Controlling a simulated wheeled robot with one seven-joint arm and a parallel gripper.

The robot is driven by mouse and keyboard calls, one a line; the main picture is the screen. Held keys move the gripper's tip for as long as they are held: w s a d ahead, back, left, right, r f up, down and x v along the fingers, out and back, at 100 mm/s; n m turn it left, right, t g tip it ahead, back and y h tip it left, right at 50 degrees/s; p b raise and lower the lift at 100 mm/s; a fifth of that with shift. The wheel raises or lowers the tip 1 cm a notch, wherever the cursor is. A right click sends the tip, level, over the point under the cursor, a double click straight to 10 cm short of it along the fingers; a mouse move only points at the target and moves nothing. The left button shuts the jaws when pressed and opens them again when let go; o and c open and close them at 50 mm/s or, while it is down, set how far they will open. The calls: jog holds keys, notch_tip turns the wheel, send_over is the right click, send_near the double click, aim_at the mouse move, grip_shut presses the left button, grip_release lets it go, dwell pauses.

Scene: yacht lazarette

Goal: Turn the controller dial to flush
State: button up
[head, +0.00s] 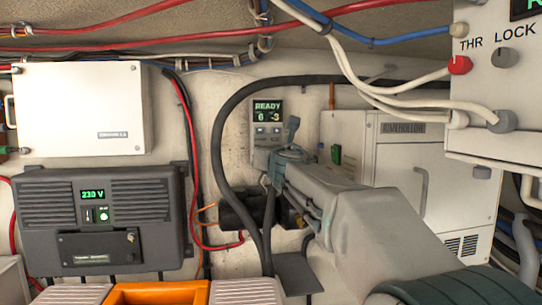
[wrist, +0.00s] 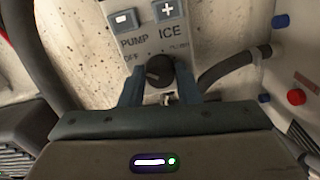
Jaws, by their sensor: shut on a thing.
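The controller (head: 267,108) is a small grey panel on the back wall, its display reading READY with 6 and -3. In the wrist view its dial (wrist: 160,71) is a dark round knob below the minus and plus buttons, with OFF, PUMP, ICE and a small, blurred label at the right that looks like FLUSH around it. I cannot read its pointer's direction surely. My gripper (wrist: 159,88) has one blue-grey finger on each side of the dial and is shut on it. In the head view my gripper (head: 290,152) hides the controller's lower part.
A thick black hose (head: 216,125) arches around the controller. A white cabinet (head: 395,165) stands to the right, and a dark 230 V unit (head: 103,220) hangs at the left. A white box (head: 498,85) marked THR LOCK juts in at upper right. An orange bin (head: 158,292) is at the bottom.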

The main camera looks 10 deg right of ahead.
jog(key=m, duration=2.4)
jog(key=shift+d+f, duration=0.1)
jog(key=shift+f, duration=0.2)
jog(key=shift+m, duration=0.4)
jog(key=o, duration=1)
